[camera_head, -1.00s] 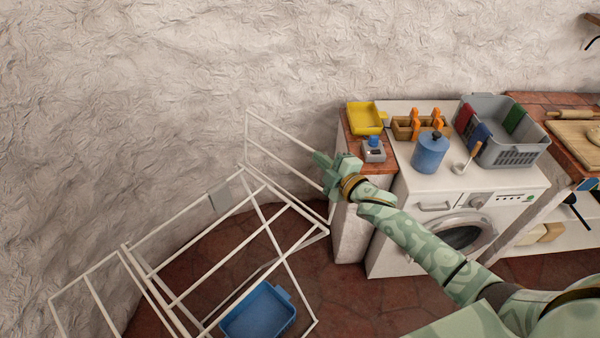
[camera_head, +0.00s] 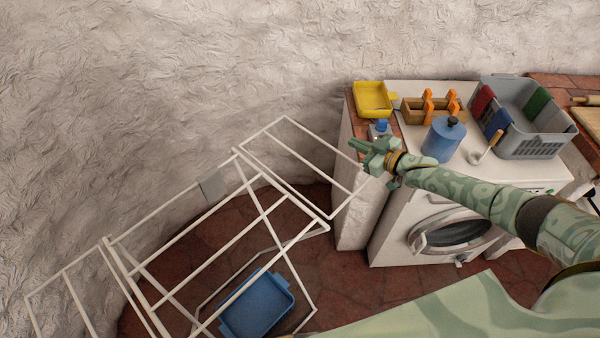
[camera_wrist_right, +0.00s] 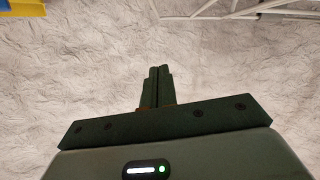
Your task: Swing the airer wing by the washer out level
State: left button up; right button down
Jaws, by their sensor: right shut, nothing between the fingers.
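The white wire airer (camera_head: 200,262) stands at the left on the tiled floor. Its wing by the washer (camera_head: 290,180) sticks out to the right from the airer's top, close to level as far as I can tell. My right gripper (camera_head: 354,146) is shut and empty, just beyond the wing's outer bar near the counter; I cannot tell if it touches. In the right wrist view its fingers (camera_wrist_right: 158,82) are together, with white airer bars (camera_wrist_right: 235,12) at the top. The white washer (camera_head: 400,228) stands to the right. My left gripper is out of view.
A blue tub (camera_head: 257,306) lies under the airer. A yellow tray (camera_head: 373,98), wooden caddy (camera_head: 425,112), blue canister (camera_head: 443,140) and grey basket (camera_head: 535,148) crowd the counter and washer top. The rough wall is close behind the airer.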

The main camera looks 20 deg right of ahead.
jog(key=shift+m+y, duration=0.4)
jog(key=shift+m, duration=0.4)
jog(key=f+b, duration=0.2)
jog(key=d+f+b, duration=0.1)
jog(key=f+b, duration=0.1)
jog(key=w+d+f+b, duration=0.1)
jog(key=f, duration=0.2)
jog(key=shift+b, duration=0.4)
jog(key=shift+d+f+b, duration=0.1)
jog(key=shift+f+b, duration=0.75)
jog(key=shift+b, duration=0.1)
jog(key=shift+s+f, duration=0.15)
jog(key=shift+f, duration=0.15)
jog(key=shift+s, duration=0.1)
jog(key=shift+s+d, duration=0.1)
jog(key=r+p+v, duration=0.1)
jog(key=p+v, duration=0.2)
jog(key=v, duration=1.2)
jog(key=shift+d+r+p, duration=0.2)
jog(key=shift+r+p, duration=0.1)
